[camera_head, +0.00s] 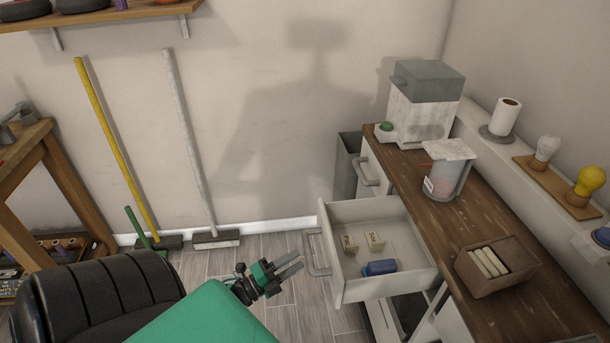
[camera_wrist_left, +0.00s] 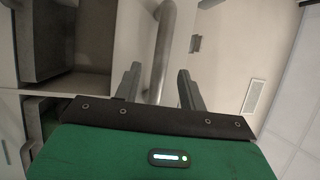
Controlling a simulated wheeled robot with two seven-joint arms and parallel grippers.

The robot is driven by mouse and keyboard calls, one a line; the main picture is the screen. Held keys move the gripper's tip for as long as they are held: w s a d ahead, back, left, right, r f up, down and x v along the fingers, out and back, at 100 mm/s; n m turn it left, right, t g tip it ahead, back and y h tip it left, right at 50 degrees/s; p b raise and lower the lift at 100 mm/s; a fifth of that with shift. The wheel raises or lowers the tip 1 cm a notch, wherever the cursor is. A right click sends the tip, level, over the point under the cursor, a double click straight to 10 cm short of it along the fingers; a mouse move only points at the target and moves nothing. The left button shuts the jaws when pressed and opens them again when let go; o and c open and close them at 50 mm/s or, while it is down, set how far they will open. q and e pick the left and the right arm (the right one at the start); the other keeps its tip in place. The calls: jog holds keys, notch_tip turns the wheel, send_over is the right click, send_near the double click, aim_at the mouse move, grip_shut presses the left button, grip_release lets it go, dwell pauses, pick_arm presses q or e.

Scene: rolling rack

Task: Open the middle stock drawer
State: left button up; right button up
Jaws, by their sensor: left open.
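The white stock drawer (camera_head: 385,286) stands pulled out from the wooden-topped counter. It holds small beige boxes (camera_head: 374,241) and a blue item (camera_head: 380,267). Its grey bar handle (camera_head: 315,258) is on the front panel, facing left. My left gripper (camera_head: 301,262) is open and empty just left of this handle. In the left wrist view, the handle (camera_wrist_left: 163,42) passes between the two open fingers (camera_wrist_left: 160,75), apart from a firm grip; whether a finger touches it I cannot tell. My right gripper is not in view.
The counter (camera_head: 440,205) carries a dispenser (camera_head: 425,105), a jar (camera_head: 447,170) and a brown box (camera_head: 495,265). Another grey handle (camera_head: 368,170) sits on the farther unit. A yellow-handled broom (camera_head: 115,150) leans on the wall.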

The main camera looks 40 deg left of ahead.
pick_arm(q)
jog(key=b+v, duration=0.1)
jog(key=v, duration=0.7)
jog(key=shift+s, duration=0.2)
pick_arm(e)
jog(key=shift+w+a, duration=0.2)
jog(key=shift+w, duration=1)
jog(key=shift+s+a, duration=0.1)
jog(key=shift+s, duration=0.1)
